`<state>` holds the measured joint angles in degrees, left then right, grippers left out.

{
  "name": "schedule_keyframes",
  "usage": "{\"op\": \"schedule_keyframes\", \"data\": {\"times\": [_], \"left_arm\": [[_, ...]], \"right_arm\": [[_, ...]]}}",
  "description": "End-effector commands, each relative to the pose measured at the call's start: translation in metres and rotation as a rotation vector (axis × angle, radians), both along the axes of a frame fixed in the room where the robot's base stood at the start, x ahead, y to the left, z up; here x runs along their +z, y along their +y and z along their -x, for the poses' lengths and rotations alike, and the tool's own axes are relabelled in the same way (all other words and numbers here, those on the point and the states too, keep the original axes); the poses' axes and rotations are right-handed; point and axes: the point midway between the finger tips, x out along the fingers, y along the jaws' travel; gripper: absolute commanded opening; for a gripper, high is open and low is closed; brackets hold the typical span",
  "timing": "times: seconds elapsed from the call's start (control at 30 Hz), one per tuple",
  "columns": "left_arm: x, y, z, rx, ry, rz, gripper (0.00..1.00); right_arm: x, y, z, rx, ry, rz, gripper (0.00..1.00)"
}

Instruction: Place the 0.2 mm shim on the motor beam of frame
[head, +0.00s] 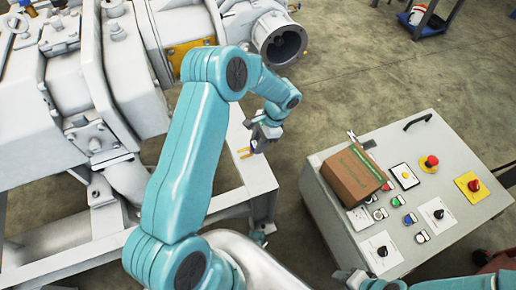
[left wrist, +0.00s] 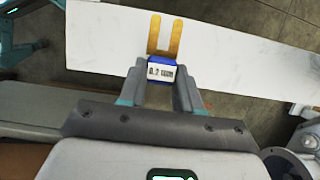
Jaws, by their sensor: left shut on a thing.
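My left gripper (head: 262,143) is shut on the shim's blue handle block (left wrist: 162,70), labelled "0.2 mm". The shim (left wrist: 165,38) is a thin brass-yellow fork with two prongs, pointing away from the jaws. In the head view the shim (head: 245,153) shows small beside the gripper. The motor beam of the frame is a pale, flat beam (head: 250,175). In the left wrist view the prongs overlap the beam (left wrist: 105,38). I cannot tell whether they touch it or hover above it. My right gripper is not clearly seen.
A grey control desk (head: 440,160) with buttons stands at the right, with a cardboard box (head: 352,177) on it. The large grey vacuum machine (head: 120,60) fills the upper left. Open concrete floor lies between the machine and the desk.

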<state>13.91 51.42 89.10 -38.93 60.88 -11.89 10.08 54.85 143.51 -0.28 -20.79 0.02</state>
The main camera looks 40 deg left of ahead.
Motion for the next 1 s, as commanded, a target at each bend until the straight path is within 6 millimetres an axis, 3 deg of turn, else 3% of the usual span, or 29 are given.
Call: {"op": "schedule_keyframes", "data": {"times": [0.2, 0.57, 0.6, 0.67, 1.0], "left_arm": [[-0.036, 0.000, 0.000, 0.001, 0.003, 0.001, 0.03], [-0.040, 0.000, 0.000, 0.000, 0.001, 0.000, 0.03], [-0.039, 0.000, 0.000, 0.000, 0.001, 0.000, 0.43], [-0.038, 0.000, 0.000, 0.000, 0.001, 0.000, 0.59], [-0.033, 0.000, 0.000, 0.000, 0.001, 0.000, 0.59]], "right_arm": [[-0.009, 0.000, 0.000, 0.000, 0.000, 0.000, 0.43], [-0.012, 0.000, 0.000, 0.000, 0.000, 0.000, 0.43], [-0.011, 0.000, 0.000, 0.000, 0.000, 0.000, 0.43], [-0.010, 0.000, 0.000, 0.000, 0.000, 0.000, 0.43], [-0.005, 0.000, 0.000, 0.000, 0.000, 0.000, 0.43]]}}
